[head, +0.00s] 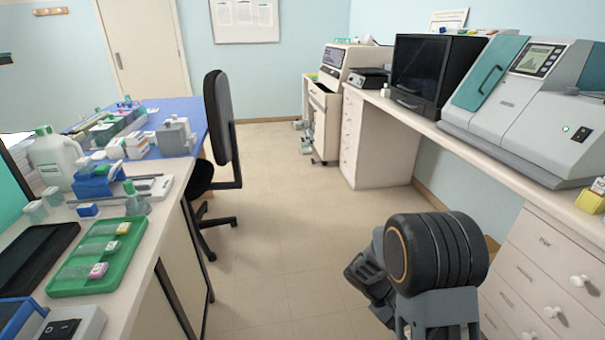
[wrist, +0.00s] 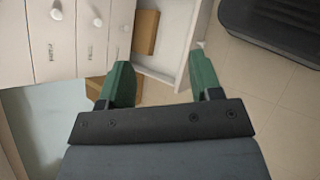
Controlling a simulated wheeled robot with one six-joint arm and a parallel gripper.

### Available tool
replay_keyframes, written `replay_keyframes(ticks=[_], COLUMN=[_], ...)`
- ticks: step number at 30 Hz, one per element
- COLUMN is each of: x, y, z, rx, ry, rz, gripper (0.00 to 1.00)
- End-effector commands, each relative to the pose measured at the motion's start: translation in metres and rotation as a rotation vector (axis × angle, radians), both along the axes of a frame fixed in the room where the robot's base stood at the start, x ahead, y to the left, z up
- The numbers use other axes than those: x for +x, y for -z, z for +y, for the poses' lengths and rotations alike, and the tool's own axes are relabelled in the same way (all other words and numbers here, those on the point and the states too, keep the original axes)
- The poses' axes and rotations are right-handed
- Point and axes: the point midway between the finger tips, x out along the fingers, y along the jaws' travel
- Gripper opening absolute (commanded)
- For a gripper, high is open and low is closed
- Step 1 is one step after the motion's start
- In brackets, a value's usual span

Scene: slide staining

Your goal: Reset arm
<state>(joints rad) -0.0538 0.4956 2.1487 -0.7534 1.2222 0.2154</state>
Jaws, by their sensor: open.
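My gripper (wrist: 158,82) shows in the wrist view with two green fingers spread apart and nothing between them. Beyond it are a white drawer cabinet, an open space under the bench and the tiled floor. In the head view my dark arm (head: 436,252) is folded at the lower right, in front of the right-hand bench's drawers. The gripper's fingers cannot be made out in the head view.
A left bench holds a green slide tray (head: 98,258), a white jug (head: 54,158) and a black pad (head: 32,262). A black chair (head: 222,135) stands beside the blue-topped table. The right bench carries a large grey-teal machine (head: 520,105) and a dark-fronted unit (head: 425,72). The floor between is clear.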

Motion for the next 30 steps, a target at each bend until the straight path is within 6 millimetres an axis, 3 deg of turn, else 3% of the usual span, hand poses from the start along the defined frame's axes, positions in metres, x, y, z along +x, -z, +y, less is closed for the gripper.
replay_keyframes(ticks=[1,6,12,15,18,22,30], x=[-0.003,-0.019,-0.038,-0.045,-0.051,-0.056,-0.059], y=[-0.053,-0.154,-0.252,-0.289,-0.317,-0.339,-0.349], z=[0.007,0.035,0.067,0.079,0.089,0.097,0.101], rx=[0.056,0.258,0.481,0.571,0.641,0.701,0.739], ry=[0.036,0.136,0.205,0.223,0.232,0.238,0.240], rz=[-0.075,-0.310,-0.578,-0.690,-0.779,-0.854,-0.900], gripper=[0.58,0.58,0.58,0.58,0.58,0.58,0.58])
